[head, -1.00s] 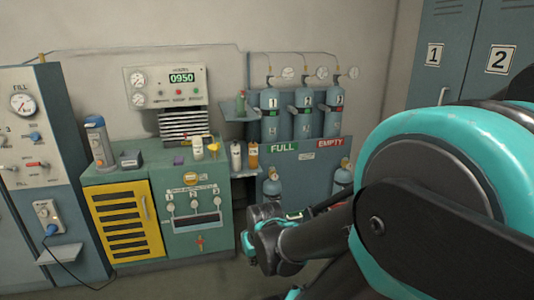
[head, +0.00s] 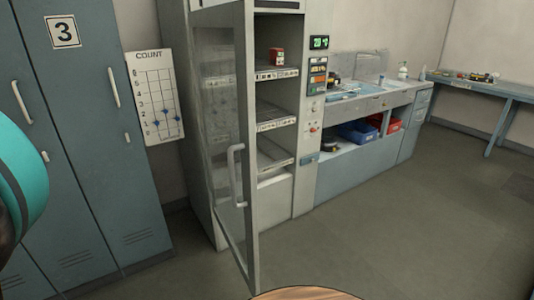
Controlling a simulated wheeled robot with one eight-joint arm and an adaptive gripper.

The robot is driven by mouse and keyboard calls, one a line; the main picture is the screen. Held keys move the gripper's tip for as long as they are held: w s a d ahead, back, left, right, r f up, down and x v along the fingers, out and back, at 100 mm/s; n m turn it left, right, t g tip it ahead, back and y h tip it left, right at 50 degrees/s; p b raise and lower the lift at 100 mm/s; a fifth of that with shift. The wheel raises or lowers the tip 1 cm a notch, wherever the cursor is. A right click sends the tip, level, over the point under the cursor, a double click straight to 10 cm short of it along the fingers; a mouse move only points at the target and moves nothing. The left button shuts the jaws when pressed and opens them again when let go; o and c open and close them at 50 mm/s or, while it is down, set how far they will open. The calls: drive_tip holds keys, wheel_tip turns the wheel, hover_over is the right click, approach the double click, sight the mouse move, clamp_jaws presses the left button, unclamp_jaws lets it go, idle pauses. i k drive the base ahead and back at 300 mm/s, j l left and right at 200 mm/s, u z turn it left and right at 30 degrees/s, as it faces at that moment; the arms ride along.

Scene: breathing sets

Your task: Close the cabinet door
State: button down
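A tall pale grey cabinet (head: 305,150) stands in the middle of the head view. Its glass-panelled door (head: 249,110) stands open, swung out toward me, with a grey bar handle (head: 236,175) at mid height. Inside are several shelves, and a small red item (head: 277,56) sits on an upper one. The lower end of the door is near the bottom of the picture. My gripper is not in view; only a teal and black part of my arm shows at the left edge.
Blue-grey lockers (head: 95,160) and a count chart (head: 157,97) are on the left. A workbench (head: 365,150) with blue and red bins runs right of the cabinet. A blue table (head: 495,95) stands at far right. A round wooden top (head: 305,294) shows at the bottom. The right floor is clear.

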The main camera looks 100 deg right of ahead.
sight(237, 14)
drive_tip(key=z, duration=3.25)
